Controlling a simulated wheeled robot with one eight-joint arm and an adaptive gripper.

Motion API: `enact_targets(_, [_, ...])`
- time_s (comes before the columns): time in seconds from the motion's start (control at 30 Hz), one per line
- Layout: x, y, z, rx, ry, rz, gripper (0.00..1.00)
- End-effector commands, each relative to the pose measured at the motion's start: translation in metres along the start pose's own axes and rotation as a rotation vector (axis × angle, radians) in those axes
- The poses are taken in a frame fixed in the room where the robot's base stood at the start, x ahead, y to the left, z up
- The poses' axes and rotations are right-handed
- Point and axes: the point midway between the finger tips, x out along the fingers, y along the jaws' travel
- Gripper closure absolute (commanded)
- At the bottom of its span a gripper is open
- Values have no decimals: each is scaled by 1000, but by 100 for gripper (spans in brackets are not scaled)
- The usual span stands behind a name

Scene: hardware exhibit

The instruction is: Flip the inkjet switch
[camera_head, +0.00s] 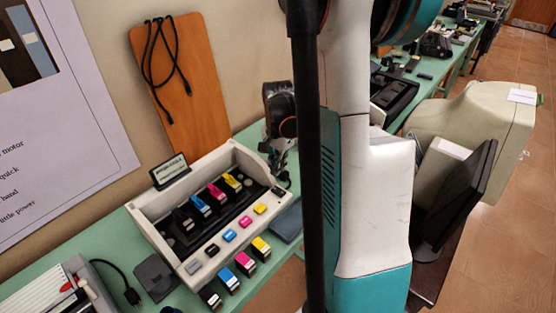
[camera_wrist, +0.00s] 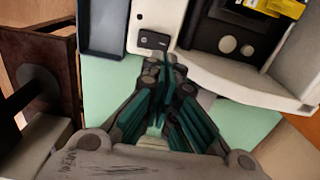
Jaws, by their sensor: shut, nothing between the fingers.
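The inkjet exhibit is a pale grey open-topped unit (camera_head: 165,235) with coloured cartridges, on the green table in the head view. In the wrist view a small black rocker switch (camera_wrist: 153,40) sits on its pale side panel (camera_wrist: 148,15). My gripper (camera_wrist: 166,66) is shut and empty, its fingertips just below and right of the switch. I cannot tell whether they touch it.
A dark blue-grey flat tray (camera_head: 288,222) lies by the unit's right front corner. A wooden board (camera_head: 185,85) with a black cable leans on the wall behind. A beige monitor (camera_head: 475,130) stands at the right. Green tabletop (camera_wrist: 235,122) shows around my gripper.

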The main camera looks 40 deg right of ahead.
Motion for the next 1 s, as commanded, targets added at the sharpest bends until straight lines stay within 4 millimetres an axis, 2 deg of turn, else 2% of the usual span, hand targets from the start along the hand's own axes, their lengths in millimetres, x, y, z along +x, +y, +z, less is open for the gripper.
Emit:
enact_targets(0.03, [14, 0, 0, 0, 0, 0, 100])
enact_targets(0.1, [27, 0, 0, 0, 0, 0, 100])
enact_targets(0.33, [57, 0, 0, 0, 0, 0, 100])
enact_targets(0.5, [66, 0, 0, 0, 0, 0, 100])
enact_targets(0.87, [66, 0, 0, 0, 0, 0, 100])
enact_targets(1.0, [75, -3, 0, -1, 0, 0, 100])
